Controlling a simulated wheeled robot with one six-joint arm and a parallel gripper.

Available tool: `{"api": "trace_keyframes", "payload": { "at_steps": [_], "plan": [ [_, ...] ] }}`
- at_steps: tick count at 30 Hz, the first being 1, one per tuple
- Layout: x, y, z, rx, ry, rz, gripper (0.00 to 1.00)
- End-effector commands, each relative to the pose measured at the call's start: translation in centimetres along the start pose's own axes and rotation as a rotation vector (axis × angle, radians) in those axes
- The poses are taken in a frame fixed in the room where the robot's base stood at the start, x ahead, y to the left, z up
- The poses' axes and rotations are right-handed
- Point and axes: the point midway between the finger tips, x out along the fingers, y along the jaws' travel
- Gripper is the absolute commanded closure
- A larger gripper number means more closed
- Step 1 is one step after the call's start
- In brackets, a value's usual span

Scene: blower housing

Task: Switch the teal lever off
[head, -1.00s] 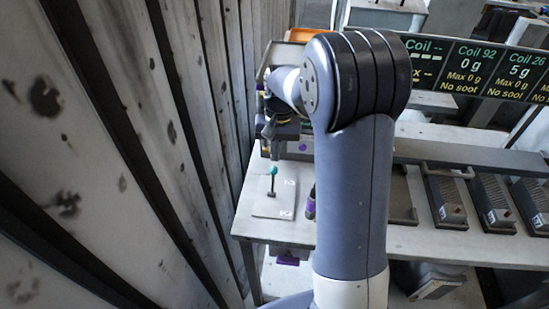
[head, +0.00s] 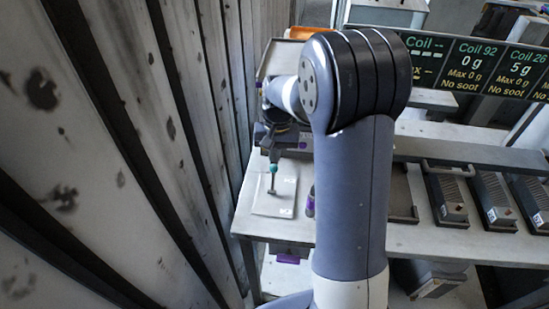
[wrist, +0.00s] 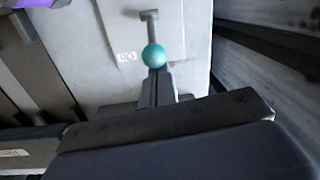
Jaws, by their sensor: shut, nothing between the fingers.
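The teal lever is a thin dark stem with a teal ball (head: 273,168) on top. It stands on a pale plate (head: 263,205) on the bench at left. In the wrist view the teal ball (wrist: 154,56) sits right at my fingertips, with the stem foot (wrist: 150,16) beyond it. My gripper (head: 274,155) is shut and empty, just behind the ball in the head view. Its fingers also show in the wrist view (wrist: 157,80). I cannot tell whether they touch the ball.
A soot-spotted panel wall (head: 130,150) stands close on the left. A purple-banded item (head: 310,202) is right of the plate, partly behind my arm. Several dark finned coils (head: 446,197) line the bench to the right, below a display (head: 470,68).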

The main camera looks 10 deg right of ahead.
Motion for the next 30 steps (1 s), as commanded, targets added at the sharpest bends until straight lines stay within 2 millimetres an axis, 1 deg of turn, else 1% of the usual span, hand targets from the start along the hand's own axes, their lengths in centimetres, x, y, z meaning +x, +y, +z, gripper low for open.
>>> {"api": "trace_keyframes", "payload": {
  "at_steps": [11, 16, 20, 30],
  "plan": [
    [-0.2, -0.1, 0.5, -0.005, 0.057, 0.009, 1.0],
    [-0.3, -0.2, 1.0, -0.008, 0.115, 0.017, 1.0],
    [-0.4, -0.3, 1.7, -0.014, 0.192, 0.029, 1.0],
    [-0.8, -0.8, 4.2, -0.028, 0.449, 0.067, 1.0]
  ]
}}
